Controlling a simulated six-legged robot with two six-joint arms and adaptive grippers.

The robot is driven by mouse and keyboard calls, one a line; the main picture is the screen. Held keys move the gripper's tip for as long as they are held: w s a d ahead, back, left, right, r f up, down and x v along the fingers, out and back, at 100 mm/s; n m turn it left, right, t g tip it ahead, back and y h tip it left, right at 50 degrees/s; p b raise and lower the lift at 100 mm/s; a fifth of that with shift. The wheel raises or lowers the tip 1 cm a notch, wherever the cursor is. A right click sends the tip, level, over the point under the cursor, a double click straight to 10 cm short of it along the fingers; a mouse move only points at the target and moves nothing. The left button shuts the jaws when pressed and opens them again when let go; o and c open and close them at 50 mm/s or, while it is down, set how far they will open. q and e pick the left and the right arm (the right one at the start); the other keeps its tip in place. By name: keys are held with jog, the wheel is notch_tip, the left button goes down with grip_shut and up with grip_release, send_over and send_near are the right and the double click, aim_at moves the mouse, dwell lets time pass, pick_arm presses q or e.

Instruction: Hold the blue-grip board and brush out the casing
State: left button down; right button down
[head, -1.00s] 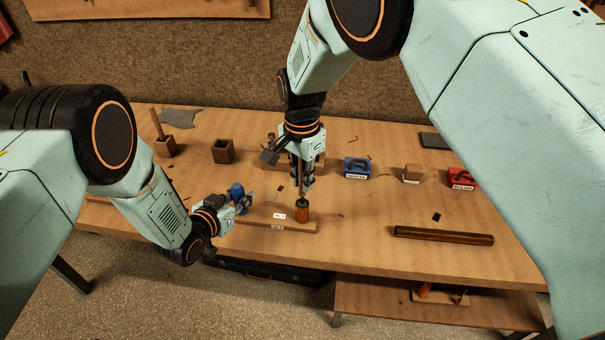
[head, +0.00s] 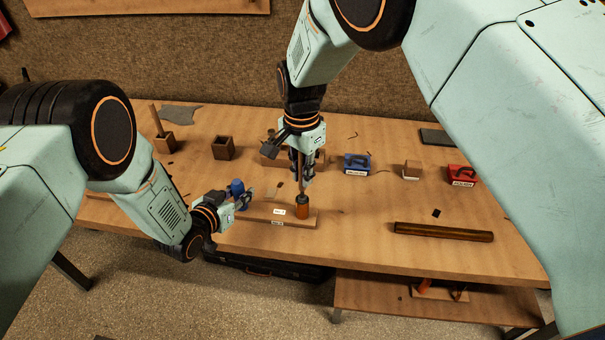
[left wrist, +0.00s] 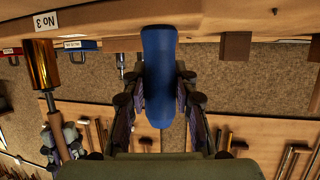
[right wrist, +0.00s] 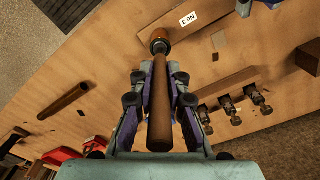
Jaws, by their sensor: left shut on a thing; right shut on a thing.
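The board (head: 262,219) with the No 3 label lies near the table's front edge. My left gripper (head: 244,196) is shut on its blue grip (head: 237,187), which stands upright between the fingers in the left wrist view (left wrist: 158,75). The copper-orange casing (head: 302,208) stands upright at the board's right end. My right gripper (head: 307,180) is above the casing, shut on the brown brush handle (right wrist: 159,108). The brush points down into the casing's dark mouth, also seen in the left wrist view at the casing (left wrist: 42,65). The bristles are hidden.
Behind the board stand a blue box (head: 356,164), a tan block (head: 411,170) and a red box (head: 462,175). A dark brown rod (head: 444,232) lies at right. Wooden holders (head: 223,148) stand at back left. The table between casing and rod is mostly clear.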

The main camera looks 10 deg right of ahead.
jog(key=shift+r, duration=1.95)
jog(key=shift+r, duration=2.5)
pick_arm(q)
jog(key=c, duration=1)
grip_release()
jog(key=shift+s, duration=0.1)
jog(key=v, duration=1.2)
pick_arm(e)
jog(key=shift+s+a+f, duration=0.1)
